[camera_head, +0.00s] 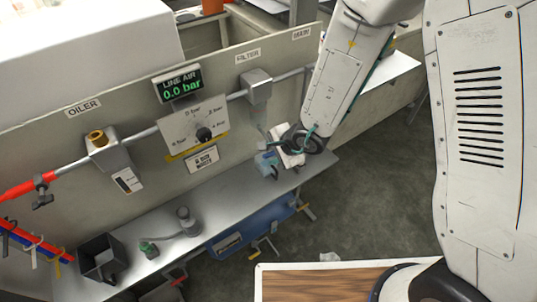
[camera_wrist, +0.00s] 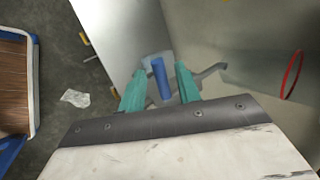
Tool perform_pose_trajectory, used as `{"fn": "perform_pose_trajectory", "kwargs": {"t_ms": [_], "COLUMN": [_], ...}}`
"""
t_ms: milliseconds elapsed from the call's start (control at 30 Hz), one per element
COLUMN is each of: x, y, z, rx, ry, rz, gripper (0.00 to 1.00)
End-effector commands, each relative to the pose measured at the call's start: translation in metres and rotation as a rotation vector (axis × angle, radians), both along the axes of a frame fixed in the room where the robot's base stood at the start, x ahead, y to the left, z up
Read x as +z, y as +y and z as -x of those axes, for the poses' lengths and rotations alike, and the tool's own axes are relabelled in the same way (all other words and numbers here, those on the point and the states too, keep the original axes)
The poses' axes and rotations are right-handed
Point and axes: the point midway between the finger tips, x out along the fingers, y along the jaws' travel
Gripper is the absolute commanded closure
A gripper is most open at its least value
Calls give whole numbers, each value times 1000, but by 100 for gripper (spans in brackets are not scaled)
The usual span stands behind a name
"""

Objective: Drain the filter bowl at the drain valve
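The filter block (camera_head: 256,86) hangs on the air pipe under the FILTER label. My gripper (camera_head: 274,152) is below and right of the filter, low over the metal shelf. In the wrist view my gripper's teal fingers (camera_wrist: 161,88) stand apart. A blue cylinder (camera_wrist: 161,78) lies between them, with narrow gaps visible at its sides. A pale blue piece shows at its far end. The head view shows a blue translucent object (camera_head: 266,163) at the fingertips. The drain valve is not clearly identifiable.
The display (camera_head: 178,83) reads 0.0 bar above the regulator plate (camera_head: 193,128). The oiler (camera_head: 110,153) is left. The shelf (camera_head: 225,178) holds a dark open box (camera_head: 102,258) and a grey fitting (camera_head: 187,222). A wooden-topped surface (camera_head: 310,283) is in front.

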Motion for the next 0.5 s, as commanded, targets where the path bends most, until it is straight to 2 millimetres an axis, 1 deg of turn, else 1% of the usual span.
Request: {"fn": "perform_pose_trajectory", "kwargs": {"t_ms": [33, 100, 233, 400, 500], "x": [8, 18, 32, 43, 44], "y": [-4, -8, -17, -23, -24], "z": [3, 7, 14, 19, 21], "rx": [-2, -1, -1, 0, 0], "ry": [-3, -3, -2, -1, 1], "rz": [-2, -2, 0, -1, 1], "gripper": [67, 67, 67, 67, 67]}}
